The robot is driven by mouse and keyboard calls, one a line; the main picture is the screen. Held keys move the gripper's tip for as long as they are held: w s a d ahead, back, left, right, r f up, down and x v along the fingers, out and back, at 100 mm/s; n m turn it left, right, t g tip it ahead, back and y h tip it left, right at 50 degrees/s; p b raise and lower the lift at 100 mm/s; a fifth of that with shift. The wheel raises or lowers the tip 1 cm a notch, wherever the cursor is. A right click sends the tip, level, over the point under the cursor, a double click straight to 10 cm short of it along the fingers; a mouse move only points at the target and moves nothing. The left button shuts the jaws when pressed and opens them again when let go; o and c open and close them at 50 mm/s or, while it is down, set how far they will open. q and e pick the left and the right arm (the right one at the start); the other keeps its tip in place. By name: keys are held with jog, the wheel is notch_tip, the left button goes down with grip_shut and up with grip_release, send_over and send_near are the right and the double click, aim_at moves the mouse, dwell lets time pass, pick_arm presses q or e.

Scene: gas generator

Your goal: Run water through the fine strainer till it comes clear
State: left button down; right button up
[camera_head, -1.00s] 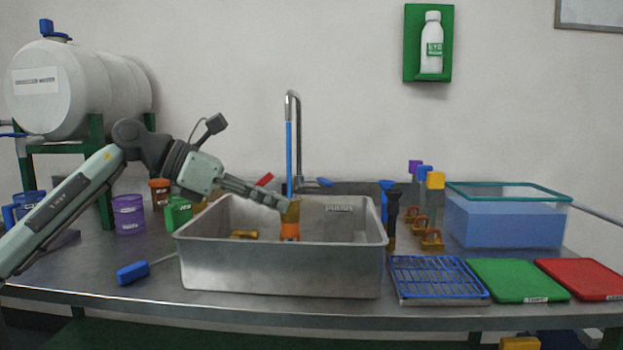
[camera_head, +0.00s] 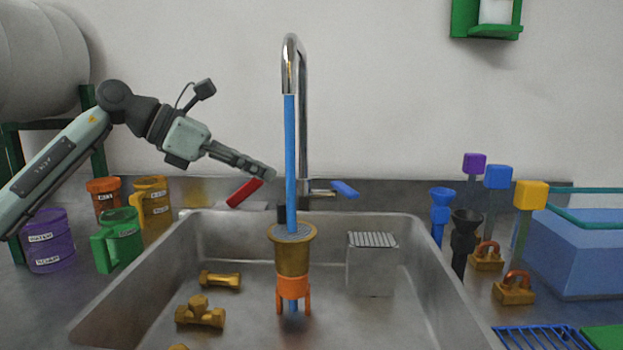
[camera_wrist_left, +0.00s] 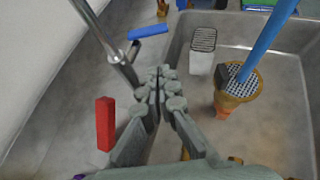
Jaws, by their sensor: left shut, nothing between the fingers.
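The fine strainer (camera_head: 292,255) is a brass-coloured cup with a grey mesh top. It stands upright in an orange stand (camera_head: 293,287) inside the metal sink. A blue water stream (camera_head: 291,165) falls from the curved tap (camera_head: 291,65) onto the mesh, and some blue shows below the cup. The strainer also shows in the left wrist view (camera_wrist_left: 237,90). My left gripper (camera_head: 272,174) is shut and empty, left of the stream and above the sink's back edge. The red tap handle (camera_head: 244,193) is below it; the blue handle (camera_head: 344,189) is right of the stream.
The sink (camera_head: 412,300) also holds brass fittings (camera_head: 220,281) and a grey box with a slatted top (camera_head: 371,268). Coloured mugs (camera_head: 120,240) stand at left.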

pick_arm(q)
jog(key=p, duration=0.1)
send_near(345, 192)
notch_tip(345, 192, down, 4)
jog(key=d, duration=0.1)
jog(key=w+d, duration=0.2)
jog(key=d, duration=0.1)
jog(key=shift+f+p, duration=0.15)
jog(key=shift+p, duration=0.25)
jog(key=shift+w+d, duration=0.2)
jog(key=shift+d, duration=0.3)
pick_arm(e)
jog(key=shift+s+a+f, duration=0.1)
jog(key=shift+f, duration=2.2)
pick_arm(q)
jog(key=shift+d, duration=0.2)
jog(key=shift+w+d+f, duration=0.15)
jog(key=shift+d, duration=0.65)
pick_arm(e)
jog(key=shift+r, duration=0.55)
